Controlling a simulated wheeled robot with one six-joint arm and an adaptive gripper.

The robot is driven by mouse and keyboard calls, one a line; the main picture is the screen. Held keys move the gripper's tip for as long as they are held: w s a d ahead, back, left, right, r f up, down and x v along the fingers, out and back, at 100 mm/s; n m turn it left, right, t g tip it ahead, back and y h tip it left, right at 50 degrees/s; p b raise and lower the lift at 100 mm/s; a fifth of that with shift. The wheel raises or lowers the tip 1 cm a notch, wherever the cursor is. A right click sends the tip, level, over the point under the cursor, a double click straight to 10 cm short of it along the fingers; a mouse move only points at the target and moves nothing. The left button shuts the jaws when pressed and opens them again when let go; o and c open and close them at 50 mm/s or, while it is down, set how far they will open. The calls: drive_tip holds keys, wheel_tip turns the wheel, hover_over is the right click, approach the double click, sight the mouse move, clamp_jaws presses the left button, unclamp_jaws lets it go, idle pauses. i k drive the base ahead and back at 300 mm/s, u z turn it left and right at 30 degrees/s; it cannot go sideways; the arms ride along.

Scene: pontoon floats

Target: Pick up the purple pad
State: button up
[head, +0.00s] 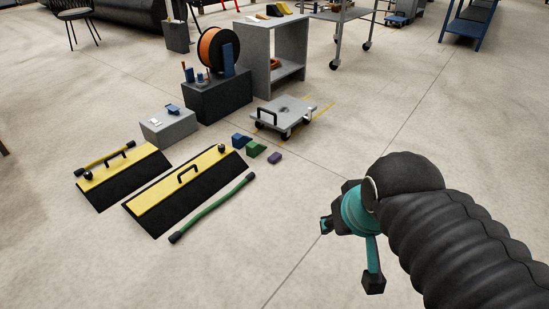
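The purple pad (274,158) is a small block lying on the concrete floor near the middle of the head view. It sits at the right end of a short row, beside a green wedge (256,149) and a blue wedge (241,141). My gripper (349,254) is at the lower right, nearer to the camera and well apart from the pad. Its two dark-tipped fingers are spread, and nothing shows between them. My black ribbed arm covers the lower right corner.
Two yellow-and-black ramps (182,188) with handles lie to the left of the pad. A grey wheeled dolly (285,113) stands behind the pad. The floor between my gripper and the pad is clear.

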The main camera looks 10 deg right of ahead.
sight(274, 157)
drive_tip(key=z, duration=0.35)
drive_tip(key=i, duration=1.75)
drive_tip(key=u, duration=0.4)
drive_tip(key=i, duration=0.65)
drive_tip(key=u, duration=0.25)
